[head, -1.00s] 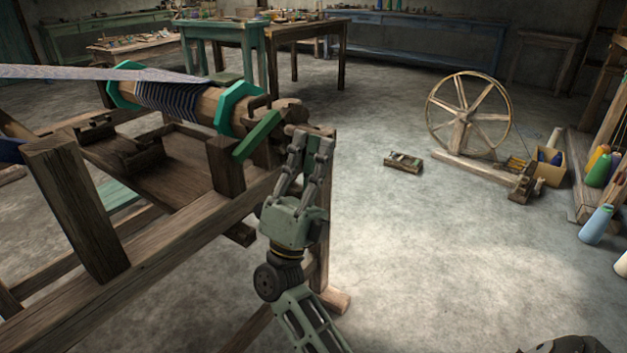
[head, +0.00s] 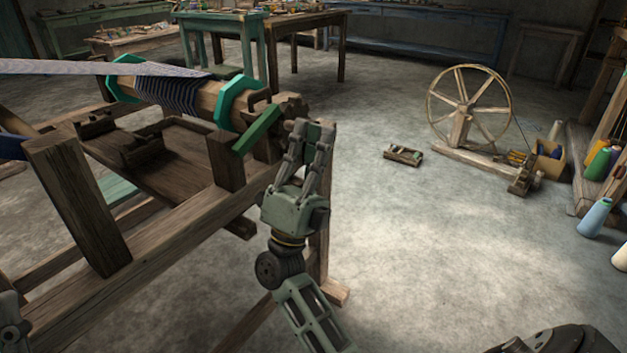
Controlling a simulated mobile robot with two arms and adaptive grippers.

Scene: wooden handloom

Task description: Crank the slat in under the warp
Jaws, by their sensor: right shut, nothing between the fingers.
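The pale striped warp (head: 90,67) runs in from the left to the wooden beam (head: 208,99), where dark windings wrap it between teal end flanges. A green crank bar (head: 258,130) slants down from the beam's right end. My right gripper (head: 311,126) stands upright just right of the crank, fingers pointing up, shut and empty. It appears apart from the bar. A grey-green piece at the lower left edge seems to be part of my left gripper (head: 10,322), cut off by the frame. I cannot make out the slat for certain.
The loom's thick side rail (head: 150,260) and post (head: 75,205) fill the lower left. A wooden tray (head: 170,160) sits below the beam. A spinning wheel (head: 468,110) and small box (head: 403,155) stand on the floor.

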